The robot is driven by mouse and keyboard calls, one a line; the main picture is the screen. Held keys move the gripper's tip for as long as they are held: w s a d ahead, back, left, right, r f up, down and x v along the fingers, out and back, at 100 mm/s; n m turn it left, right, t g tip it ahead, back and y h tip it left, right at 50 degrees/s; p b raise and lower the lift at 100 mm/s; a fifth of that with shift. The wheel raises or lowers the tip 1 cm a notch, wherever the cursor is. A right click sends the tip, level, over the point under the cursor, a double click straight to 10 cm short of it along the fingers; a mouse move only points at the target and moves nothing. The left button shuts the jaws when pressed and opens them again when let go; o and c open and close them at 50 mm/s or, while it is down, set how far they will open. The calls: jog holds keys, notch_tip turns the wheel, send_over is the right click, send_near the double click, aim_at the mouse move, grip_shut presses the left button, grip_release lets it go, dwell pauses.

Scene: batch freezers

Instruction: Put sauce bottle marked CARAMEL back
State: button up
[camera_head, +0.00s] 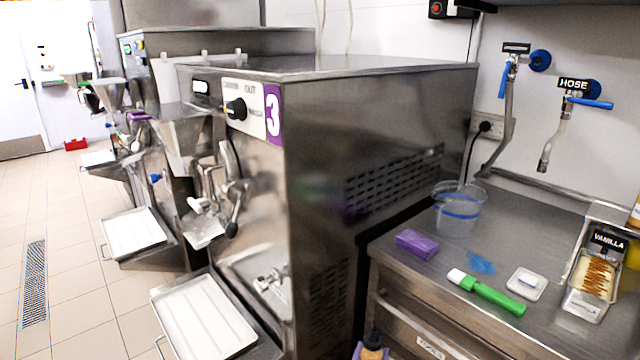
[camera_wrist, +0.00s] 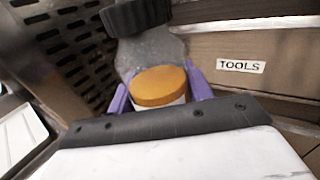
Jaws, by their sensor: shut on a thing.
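My gripper (camera_head: 358,350) shows at the bottom edge of the head view, with purple fingers. No marking on the bottle can be read. The bottle is in front of the steel counter (camera_head: 400,262), below its top. Its lower part is hidden.
Batch freezer 3 (camera_head: 400,120) stands left of the counter. On the counter are a clear jug (camera_head: 458,212), a purple sponge (camera_head: 417,244), a green brush (camera_head: 498,297), a white dish (camera_head: 526,283) and a VANILLA pan (camera_head: 588,300). A yellow thing (camera_head: 632,254) is cut off at right. A TOOLS drawer (camera_wrist: 270,60) is nearby.

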jog(key=s+a+f+n+y+b, duration=0.1)
jog(key=s+a+f+n+y, duration=0.2)
jog(key=a+f, duration=0.9)
jog(key=s+f+y, duration=0.1)
jog(key=s+y, duration=0.1)
jog(key=s, duration=0.1)
jog(key=shift+a+n+t+b, duration=0.3)
jog(key=shift+a+t+b, duration=0.1)
